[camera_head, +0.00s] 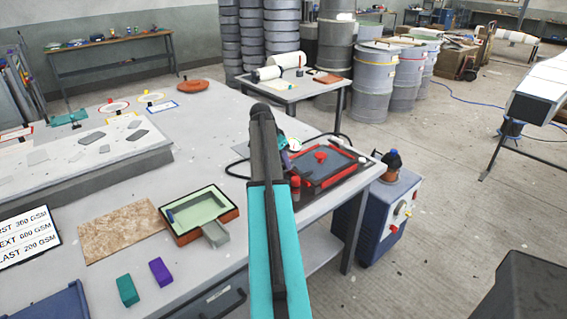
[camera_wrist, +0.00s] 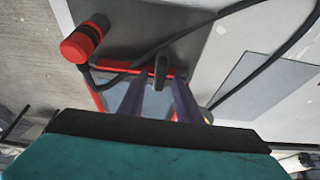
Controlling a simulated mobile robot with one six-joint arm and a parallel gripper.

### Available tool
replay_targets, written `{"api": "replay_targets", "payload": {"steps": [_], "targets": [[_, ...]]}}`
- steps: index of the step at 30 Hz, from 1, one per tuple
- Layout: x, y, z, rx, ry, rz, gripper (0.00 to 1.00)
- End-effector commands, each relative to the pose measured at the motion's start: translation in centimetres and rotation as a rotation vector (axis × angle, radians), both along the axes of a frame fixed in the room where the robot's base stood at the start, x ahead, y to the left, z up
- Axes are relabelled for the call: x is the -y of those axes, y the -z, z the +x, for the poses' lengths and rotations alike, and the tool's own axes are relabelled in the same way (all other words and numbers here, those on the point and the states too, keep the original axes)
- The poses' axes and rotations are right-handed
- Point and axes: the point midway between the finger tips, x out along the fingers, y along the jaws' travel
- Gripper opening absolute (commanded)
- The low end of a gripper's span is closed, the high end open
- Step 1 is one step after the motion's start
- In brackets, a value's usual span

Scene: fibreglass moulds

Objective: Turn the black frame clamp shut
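A frame with red edges (camera_head: 340,178) lies on a dark plate at the right end of the long table. In the wrist view its red edge (camera_wrist: 115,75) runs across the picture. A small upright black clamp (camera_wrist: 160,72) stands at that edge. My gripper (camera_wrist: 158,82) is open. Its two dark fingers lie on either side of the clamp, with a gap on both sides. I cannot tell how far the clamp is turned. In the head view my arm covers most of the gripper, and I cannot make out this clamp.
A red cylinder with a black band (camera_wrist: 82,42) stands close by the frame; a black hose (camera_wrist: 185,35) runs past it. A blue machine (camera_head: 385,215) stands beside the table's right edge. An open green-lined box (camera_head: 200,212) lies left of my arm.

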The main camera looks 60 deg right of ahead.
Motion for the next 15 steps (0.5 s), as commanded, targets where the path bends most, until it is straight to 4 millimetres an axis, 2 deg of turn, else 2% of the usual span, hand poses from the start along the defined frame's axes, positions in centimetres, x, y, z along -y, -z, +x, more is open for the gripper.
{"api": "replay_targets", "payload": {"steps": [5, 15], "targets": [[-0.6, -1.5, 0.3, 0.001, -0.001, -0.002, 0.31], [-2.2, -5.6, 0.8, 0.001, 0.000, -0.003, 0.31]]}}
